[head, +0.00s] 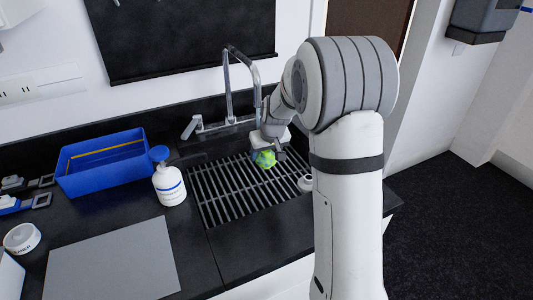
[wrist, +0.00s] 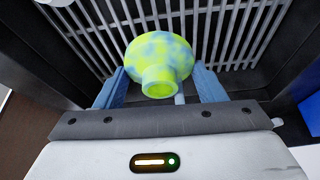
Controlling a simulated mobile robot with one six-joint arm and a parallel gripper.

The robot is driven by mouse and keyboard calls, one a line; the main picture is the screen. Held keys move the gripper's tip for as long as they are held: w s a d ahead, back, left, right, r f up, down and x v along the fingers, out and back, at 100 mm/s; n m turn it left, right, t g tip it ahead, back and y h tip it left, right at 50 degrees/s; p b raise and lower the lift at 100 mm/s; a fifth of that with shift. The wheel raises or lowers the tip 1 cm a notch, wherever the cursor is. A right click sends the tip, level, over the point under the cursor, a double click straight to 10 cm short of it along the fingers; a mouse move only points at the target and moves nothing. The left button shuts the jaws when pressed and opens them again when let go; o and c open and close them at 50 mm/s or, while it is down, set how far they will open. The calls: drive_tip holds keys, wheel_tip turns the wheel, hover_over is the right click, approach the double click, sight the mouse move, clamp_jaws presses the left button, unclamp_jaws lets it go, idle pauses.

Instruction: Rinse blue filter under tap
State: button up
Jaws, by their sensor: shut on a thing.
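The filter (head: 264,158) is mottled yellow-green and light blue rather than plain blue. In the wrist view the filter (wrist: 160,58) shows a rounded wide body and a narrow open neck facing the camera. My gripper (wrist: 160,82) is shut on it, with a blue finger at each side. In the head view my gripper (head: 268,150) holds it above the sink grate (head: 235,190), below the tap's spout. The chrome tap (head: 228,85) has a tall arched neck and a lever at its left. I see no water stream.
A white bottle with a blue cap (head: 170,187) stands left of the grate, beside a blue bin (head: 100,165). A small white round item (head: 305,183) is at the grate's right edge. A grey mat (head: 115,262) lies front left.

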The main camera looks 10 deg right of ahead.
drive_tip(key=shift+d, duration=0.15)
drive_tip(key=shift+d+b, duration=0.35)
drive_tip(key=shift+d, duration=0.15)
drive_tip(key=shift+s, duration=0.1)
drive_tip(key=s+b, duration=0.2)
drive_tip(key=s, duration=0.6)
drive_tip(key=shift+a+b, duration=0.35)
drive_tip(key=shift+b, duration=0.05)
drive_tip(key=shift+r, duration=0.15)
idle(1.1)
drive_tip(key=s+r+p, duration=0.1)
drive_tip(key=s+r, duration=0.2)
drive_tip(key=s, duration=0.2)
drive_tip(key=shift+a+r, duration=0.2)
drive_tip(key=shift+r, duration=0.2)
